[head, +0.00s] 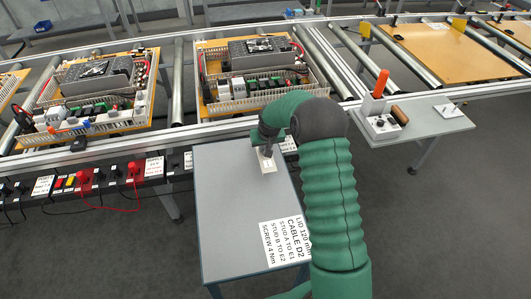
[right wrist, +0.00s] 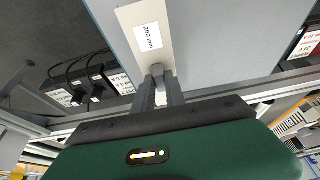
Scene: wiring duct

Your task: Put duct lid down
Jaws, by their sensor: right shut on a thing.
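My right gripper (head: 267,148) is at the far edge of a grey side table (head: 235,215), its hand partly hidden by my green arm. In the right wrist view the gripper (right wrist: 160,92) is shut on the grey knob of a beige duct lid (right wrist: 130,22) with a white "200 mm" label. The lid also shows in the head view as a small pale plate (head: 267,163) over the table's far end. I cannot tell whether it touches the tabletop. My left gripper is not in view.
A printed sheet (head: 284,243) reading "LID 120 mm, CABLE D2" lies on the table's near right; the rest of the top looks clear. Behind, wiring panels (head: 262,75) sit on a roller conveyor.

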